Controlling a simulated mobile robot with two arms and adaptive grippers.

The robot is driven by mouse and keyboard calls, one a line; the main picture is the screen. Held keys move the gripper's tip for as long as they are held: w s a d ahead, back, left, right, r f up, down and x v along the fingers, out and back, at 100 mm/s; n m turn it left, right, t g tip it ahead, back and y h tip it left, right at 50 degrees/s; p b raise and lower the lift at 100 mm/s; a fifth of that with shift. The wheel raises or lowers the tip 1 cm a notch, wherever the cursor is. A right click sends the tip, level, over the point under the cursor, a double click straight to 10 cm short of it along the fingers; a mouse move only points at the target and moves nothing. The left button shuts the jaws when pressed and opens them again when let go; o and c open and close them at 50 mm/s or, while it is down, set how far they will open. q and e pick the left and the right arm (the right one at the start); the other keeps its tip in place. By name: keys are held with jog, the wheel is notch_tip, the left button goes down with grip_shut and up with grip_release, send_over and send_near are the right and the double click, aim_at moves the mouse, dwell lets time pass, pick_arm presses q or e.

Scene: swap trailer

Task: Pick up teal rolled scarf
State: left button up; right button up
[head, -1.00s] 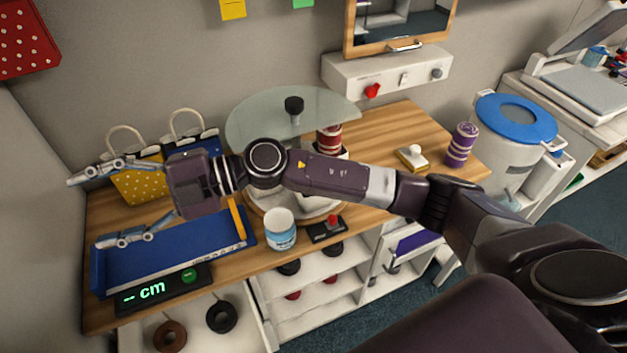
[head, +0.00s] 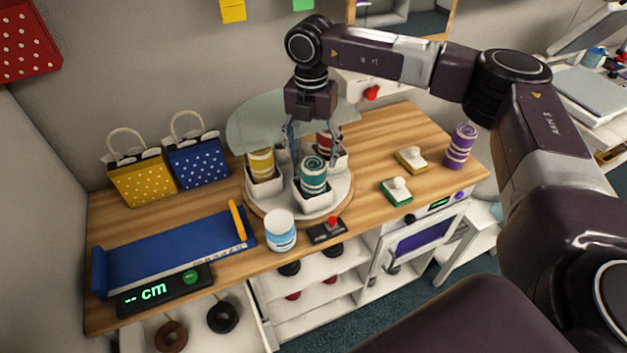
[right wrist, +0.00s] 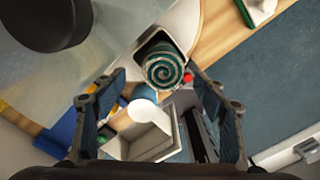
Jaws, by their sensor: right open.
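The teal rolled scarf (head: 313,174) stands upright in a white square cup (head: 313,198) at the front of the round turntable (head: 254,203). In the right wrist view its spiral end (right wrist: 164,70) faces the camera, just beyond the fingertips. My right gripper (head: 307,152) is open and points down above and around the scarf's top; I cannot tell whether it touches. In the right wrist view the fingers (right wrist: 160,98) are spread wide with nothing between their pads. My left gripper is not in view.
A yellow rolled scarf (head: 261,164) and a red one (head: 327,143) stand close by on the turntable. A clear disc (head: 245,128) overhangs behind. A white jar (head: 281,231) and a red-button box (head: 327,230) stand in front. A purple rolled scarf (head: 460,146) is at right.

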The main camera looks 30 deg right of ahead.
aim_at(314, 163)
jog(key=f+p, duration=0.1)
jog(key=f, duration=0.1)
jog(key=f+p, duration=0.2)
jog(key=shift+s+d+f, duration=0.15)
jog(key=shift+d+f, duration=0.05)
jog(key=shift+f, duration=0.55)
jog(key=c, duration=1.7)
